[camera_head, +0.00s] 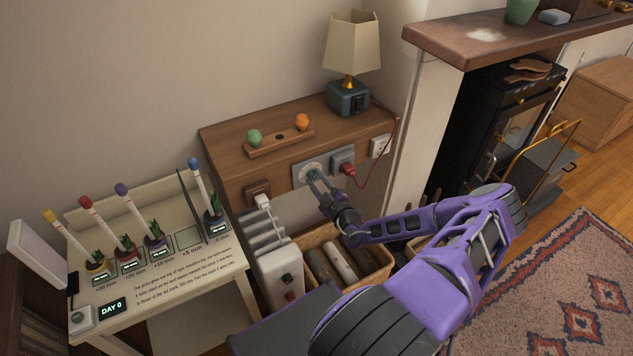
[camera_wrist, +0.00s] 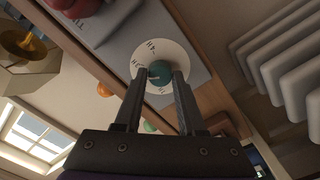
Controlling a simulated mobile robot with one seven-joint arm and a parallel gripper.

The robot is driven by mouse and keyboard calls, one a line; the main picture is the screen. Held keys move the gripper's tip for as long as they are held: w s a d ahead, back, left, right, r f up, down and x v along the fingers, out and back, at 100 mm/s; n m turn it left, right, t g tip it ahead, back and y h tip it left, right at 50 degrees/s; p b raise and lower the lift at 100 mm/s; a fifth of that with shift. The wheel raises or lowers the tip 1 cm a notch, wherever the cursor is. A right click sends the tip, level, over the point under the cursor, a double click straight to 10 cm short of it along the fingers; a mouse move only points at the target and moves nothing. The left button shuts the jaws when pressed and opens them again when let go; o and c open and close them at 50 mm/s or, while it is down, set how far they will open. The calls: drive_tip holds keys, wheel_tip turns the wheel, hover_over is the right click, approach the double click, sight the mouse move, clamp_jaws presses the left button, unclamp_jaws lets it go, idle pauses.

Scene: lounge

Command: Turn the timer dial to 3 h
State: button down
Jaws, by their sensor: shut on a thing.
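The timer dial is a small teal knob on a round white face with dark hour marks, set in a grey plate on the front of the wooden cabinet. The dial's face (camera_head: 306,168) shows in the head view, with my gripper (camera_head: 317,178) reaching it from the lower right. In the wrist view the knob (camera_wrist: 160,71) sits between the two fingertips of my gripper (camera_wrist: 162,82), which is shut on it. Marks with an H show on the white face (camera_wrist: 176,50); the fingers hide part of it, and I cannot tell which mark the knob points at.
A red plug (camera_head: 348,169) with a cable sits right of the dial. A white radiator (camera_head: 279,268) and a log basket (camera_head: 381,275) lie below.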

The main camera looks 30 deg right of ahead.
drive_tip(key=shift+m, duration=1.7)
drive_tip(key=c, duration=0.5)
unclamp_jaws()
drive_tip(key=s+a, duration=0.1)
drive_tip(key=s, duration=1.6)
drive_tip(key=shift+s, duration=0.25)
